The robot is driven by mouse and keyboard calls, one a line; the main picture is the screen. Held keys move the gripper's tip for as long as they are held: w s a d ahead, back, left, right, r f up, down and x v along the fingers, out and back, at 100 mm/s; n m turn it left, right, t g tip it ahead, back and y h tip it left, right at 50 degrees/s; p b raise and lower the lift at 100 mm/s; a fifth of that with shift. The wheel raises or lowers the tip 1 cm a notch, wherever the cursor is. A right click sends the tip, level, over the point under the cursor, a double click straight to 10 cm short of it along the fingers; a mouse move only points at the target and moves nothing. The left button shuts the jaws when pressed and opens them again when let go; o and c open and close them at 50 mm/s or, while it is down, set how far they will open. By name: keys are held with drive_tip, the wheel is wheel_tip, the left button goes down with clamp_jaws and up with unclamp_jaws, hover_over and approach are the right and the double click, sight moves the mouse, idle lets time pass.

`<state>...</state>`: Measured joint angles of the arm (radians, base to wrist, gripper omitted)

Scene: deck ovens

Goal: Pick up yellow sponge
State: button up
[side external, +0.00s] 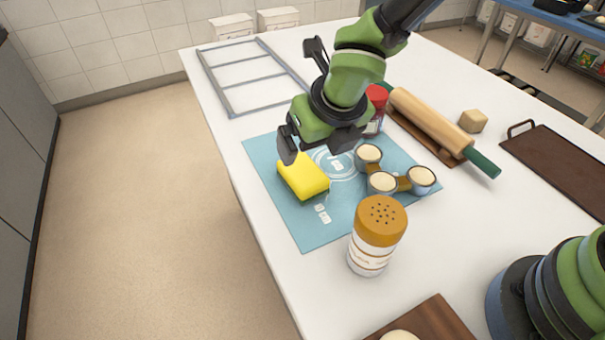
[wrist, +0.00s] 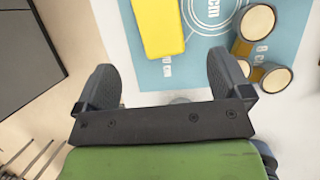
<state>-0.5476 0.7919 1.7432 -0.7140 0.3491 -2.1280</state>
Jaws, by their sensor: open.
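The yellow sponge (side external: 303,176) lies flat on the blue mat (side external: 310,234), near the mat's left edge in the side view. In the wrist view the sponge (wrist: 159,27) is at the top, beyond the fingertips and a little left of the middle between them. My gripper (side external: 315,143) is open and empty. In the side view it hangs just behind the sponge and appears above it; the exact height gap is hard to tell. In the wrist view both dark fingers of my gripper (wrist: 166,80) are spread wide and apart from the sponge.
Joined cups of pale powder (side external: 383,183) sit right of the sponge. A shaker with an orange lid (side external: 372,240) stands in front. A red-lidded jar (side external: 375,110) and a rolling pin (side external: 430,120) are behind right. A metal rack (side external: 245,75) lies at the back left.

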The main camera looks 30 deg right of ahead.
hover_over(304, 171)
drive_tip(key=s, duration=0.2)
drive_tip(key=shift+n, duration=0.4)
wheel_tip(304, 171, down, 4)
drive_tip(key=shift+f, duration=0.2)
drive_tip(key=shift+x, duration=3)
drive_tip(key=shift+f, duration=0.25)
drive_tip(key=c, duration=1)
